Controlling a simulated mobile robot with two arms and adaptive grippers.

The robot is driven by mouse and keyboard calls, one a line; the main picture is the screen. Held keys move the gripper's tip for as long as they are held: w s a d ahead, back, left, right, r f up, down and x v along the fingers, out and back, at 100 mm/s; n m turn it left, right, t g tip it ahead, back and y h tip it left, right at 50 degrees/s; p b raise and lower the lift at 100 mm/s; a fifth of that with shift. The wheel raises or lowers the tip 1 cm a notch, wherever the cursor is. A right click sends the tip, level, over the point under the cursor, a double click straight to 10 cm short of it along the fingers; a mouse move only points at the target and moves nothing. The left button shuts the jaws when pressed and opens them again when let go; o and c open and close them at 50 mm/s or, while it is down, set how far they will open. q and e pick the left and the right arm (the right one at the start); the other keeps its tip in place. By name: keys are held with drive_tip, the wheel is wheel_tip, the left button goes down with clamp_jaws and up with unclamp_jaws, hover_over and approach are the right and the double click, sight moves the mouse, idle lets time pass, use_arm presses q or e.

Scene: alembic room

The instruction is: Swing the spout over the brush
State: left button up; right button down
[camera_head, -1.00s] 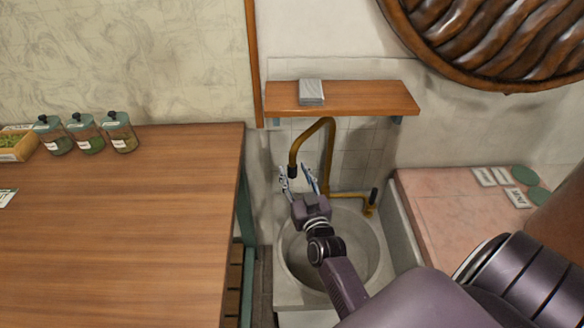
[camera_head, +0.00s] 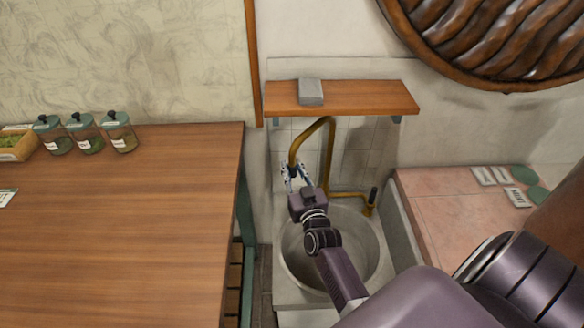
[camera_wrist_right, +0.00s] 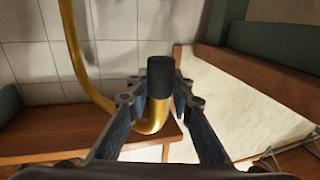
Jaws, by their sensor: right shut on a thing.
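The brass spout (camera_head: 327,150) rises behind the sink, arches over and hooks down at its left end. My right gripper (camera_head: 296,174) is shut on that down-turned end. In the right wrist view the two fingers of my right gripper (camera_wrist_right: 160,98) stand either side of the spout's end (camera_wrist_right: 152,122), with its black tip (camera_wrist_right: 161,76) between them. The spout end hangs over the rear left part of the sink basin (camera_head: 368,240). I see no brush in either view; my right arm covers part of the basin. My left gripper is not in view.
A wooden shelf (camera_head: 370,97) with a grey block (camera_head: 311,91) is fixed above the spout. A wooden table (camera_head: 130,220) with several jars stands to the left. A pink tiled counter (camera_head: 440,215) borders the sink on the right. A black-topped tap handle (camera_head: 373,198) stands right of the spout.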

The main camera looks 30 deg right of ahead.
drive_tip(key=shift+s, duration=0.15)
drive_tip(key=s+d+n+y+p, duration=0.1)
drive_tip(key=s+d+y+p, duration=0.1)
drive_tip(key=s+d, duration=0.7)
drive_tip(key=shift+s+d+p, duration=0.3)
drive_tip(key=shift+s+d, duration=0.05)
drive_tip(key=shift+s, duration=0.95)
drive_tip(key=c, duration=2)
unclamp_jaws()
drive_tip(key=shift+d, duration=0.1)
drive_tip(key=shift+c, duration=0.2)
drive_tip(key=o, duration=0.4)
drive_tip(key=shift+s, duration=0.15)
drive_tip(key=shift+c, duration=0.2)
